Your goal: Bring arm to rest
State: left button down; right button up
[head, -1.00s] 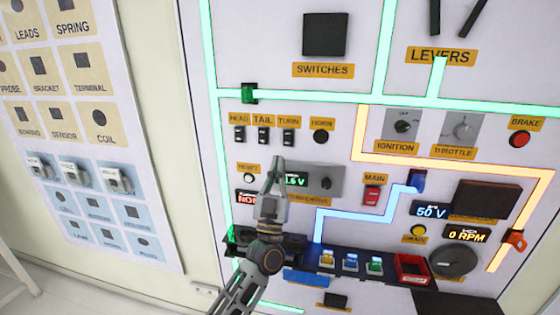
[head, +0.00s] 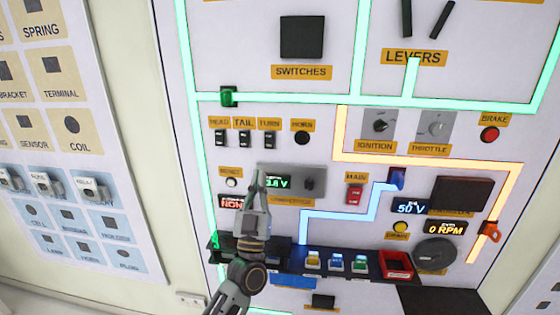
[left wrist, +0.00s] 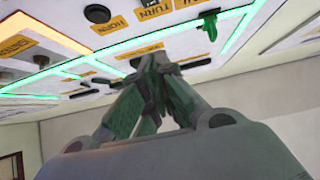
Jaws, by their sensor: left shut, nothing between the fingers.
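My left gripper (head: 257,182) is shut and empty in the head view. It points up in front of the panel, by the voltage display (head: 278,183), and covers part of that module. In the left wrist view its closed fingers (left wrist: 157,70) meet below the panel, with a green clip (left wrist: 209,24) beyond them. The left arm comes up from the bottom of the head view. My right gripper is not in view.
The control panel (head: 460,80) fills the middle and right. A shelf (head: 345,262) with colored blocks and a red tray (head: 396,264) juts out right of the arm. A parts board (head: 60,150) hangs at left. Pale wall (head: 160,230) lies between them.

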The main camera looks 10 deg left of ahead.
pick_arm(q)
jog(key=s+d+f+m+g+h, duration=0.1)
jog(key=s+f+m+g+h, duration=0.15)
jog(key=f+g, duration=0.7)
jog(key=s+d+f+m+g+h, duration=0.1)
jog(key=s+f+m+g+h, duration=0.2)
jog(key=f, duration=1.1)
jog(key=s+a+f+n+g+y, duration=0.2)
jog(key=s+a+f+g+y, duration=0.2)
jog(key=s+a+f+g, duration=0.5)
jog(key=s+a+f+n+g+y, duration=0.3)
jog(key=s+a+f, duration=0.25)
jog(key=s, duration=0.65)
jog(key=s+f+g, duration=0.1)
jog(key=s+f, duration=0.1)
jog(key=f, duration=1.6)
jog(key=s+f, duration=0.2)
jog(key=f, duration=1.5)
jog(key=s+a+f, duration=0.2)
jog(key=s+f, duration=0.7)
jog(key=s, duration=0.1)
jog(key=s+a+f+g, duration=0.1)
jog(key=s+f, duration=0.8)
jog(key=s, duration=0.1)
jog(key=shift+s+a+f+m, duration=0.25)
jog(key=shift+s+a+m, duration=0.1)
jog(key=shift+s+m, duration=0.1)
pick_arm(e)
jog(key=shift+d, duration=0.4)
